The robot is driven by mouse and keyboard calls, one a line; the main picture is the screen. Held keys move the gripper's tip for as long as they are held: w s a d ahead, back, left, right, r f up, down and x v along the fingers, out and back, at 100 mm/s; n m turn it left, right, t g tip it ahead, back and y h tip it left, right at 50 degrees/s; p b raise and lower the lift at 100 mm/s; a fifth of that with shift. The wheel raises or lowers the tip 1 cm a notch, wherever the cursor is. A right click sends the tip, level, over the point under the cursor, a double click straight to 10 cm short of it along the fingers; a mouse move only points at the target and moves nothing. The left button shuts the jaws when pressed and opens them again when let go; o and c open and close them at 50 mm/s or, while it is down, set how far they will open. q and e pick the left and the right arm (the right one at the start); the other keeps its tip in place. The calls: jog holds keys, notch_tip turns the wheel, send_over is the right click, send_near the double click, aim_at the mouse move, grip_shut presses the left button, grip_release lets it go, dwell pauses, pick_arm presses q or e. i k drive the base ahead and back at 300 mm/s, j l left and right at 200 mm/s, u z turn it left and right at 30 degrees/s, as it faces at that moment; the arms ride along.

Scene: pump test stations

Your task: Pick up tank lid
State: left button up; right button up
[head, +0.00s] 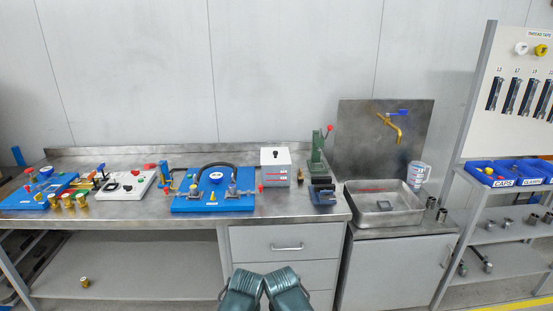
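The tank (275,176) is a light grey box with red markings on its front, standing on the steel bench right of the blue pump board. Its lid (275,156) is a pale flat cover with a small dark knob, and it sits on top of the tank. My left gripper (243,288) and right gripper (286,285) show as teal ribbed shapes at the bottom edge, close together in front of the drawers. Both are well below and apart from the tank. Their fingers cannot be made out.
A blue board (213,202) with a pump and black hose lies left of the tank. A green press (318,158) and a blue vise (323,194) stand to its right. Farther right are a sink (384,216) and a brass tap (391,127). Drawers (288,246) front the bench.

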aim_at(270, 157)
jog(key=i+j+z, duration=0.1)
jog(key=i, duration=0.35)
jog(key=i+j+z, duration=0.1)
jog(key=i, duration=0.3)
jog(key=i+j+z, duration=0.1)
jog(key=i+j, duration=0.2)
jog(key=i, duration=0.1)
